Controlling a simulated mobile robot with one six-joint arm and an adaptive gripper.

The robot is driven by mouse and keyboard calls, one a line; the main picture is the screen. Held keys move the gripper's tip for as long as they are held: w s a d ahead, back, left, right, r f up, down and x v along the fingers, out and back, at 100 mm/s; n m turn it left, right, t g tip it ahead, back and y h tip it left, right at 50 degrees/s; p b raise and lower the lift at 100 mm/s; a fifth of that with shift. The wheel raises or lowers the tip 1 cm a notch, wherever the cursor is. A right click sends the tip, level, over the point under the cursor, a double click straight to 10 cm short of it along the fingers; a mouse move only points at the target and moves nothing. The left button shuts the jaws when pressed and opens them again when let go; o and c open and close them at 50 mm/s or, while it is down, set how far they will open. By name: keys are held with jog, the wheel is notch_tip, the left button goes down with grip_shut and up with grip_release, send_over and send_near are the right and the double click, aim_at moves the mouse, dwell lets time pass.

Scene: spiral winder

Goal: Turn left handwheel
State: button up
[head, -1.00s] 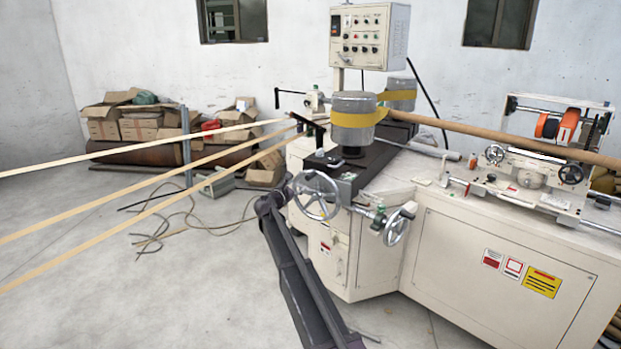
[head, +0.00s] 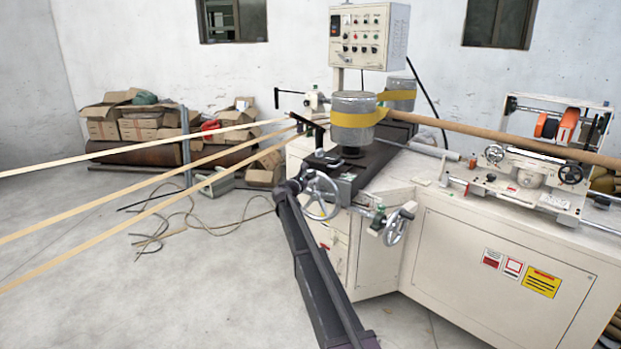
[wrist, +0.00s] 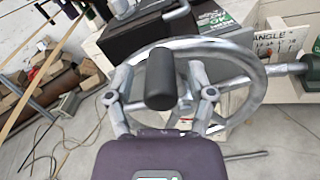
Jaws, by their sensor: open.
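The left handwheel (head: 322,194) is a silvery spoked wheel on the near left corner of the machine. In the wrist view its rim (wrist: 215,44) fills the upper middle, with a black handle knob (wrist: 160,80) pointing towards the camera. My gripper (wrist: 160,74) is open, with one grey finger on each side of the knob. I see gaps between the knob and both fingers; I cannot tell how deep the knob sits between them. In the head view my gripper (head: 294,187) is at the wheel's left edge, small and partly merged with it.
A second handwheel (head: 397,226) stands to the right on the same machine. The cream cabinet (head: 500,260) fills the right side. Pale strips (head: 150,155) run in from the left to the drum (head: 352,122).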

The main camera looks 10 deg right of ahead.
grip_shut()
jog(key=shift+d, duration=0.25)
jog(key=shift+a, duration=0.15)
